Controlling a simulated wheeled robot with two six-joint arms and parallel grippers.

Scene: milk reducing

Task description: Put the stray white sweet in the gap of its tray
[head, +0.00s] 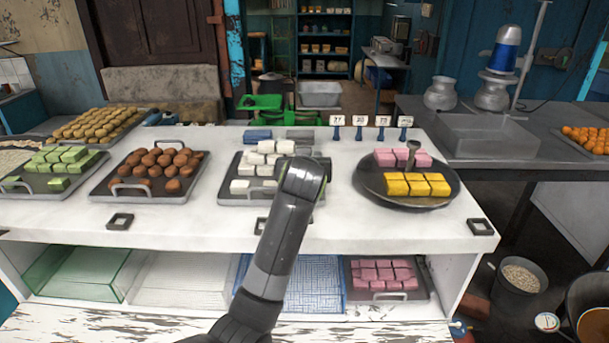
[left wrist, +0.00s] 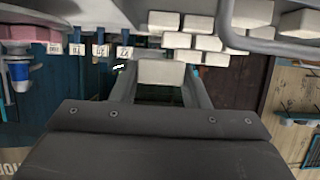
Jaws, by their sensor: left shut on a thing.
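A white sweet (left wrist: 161,72) sits between the two fingers of my left gripper (left wrist: 160,90) in the left wrist view, and the gripper is shut on it. The tray of white sweets (head: 228,197) stands on the white counter in the head view, with stacked white sweets (head: 262,158) on it. Its rim (left wrist: 262,45) and several of its sweets (left wrist: 200,25) show close beyond the held sweet in the left wrist view. In the head view my arm covers the right part of the tray and hides the gripper's fingers. I cannot make out the gap there. My right gripper is not in view.
A tray of brown sweets (head: 150,172) and one of green sweets (head: 55,168) stand left of the white tray. A round dark plate (head: 368,190) with pink and yellow sweets stands to the right. Number tags (head: 360,122) stand at the back edge.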

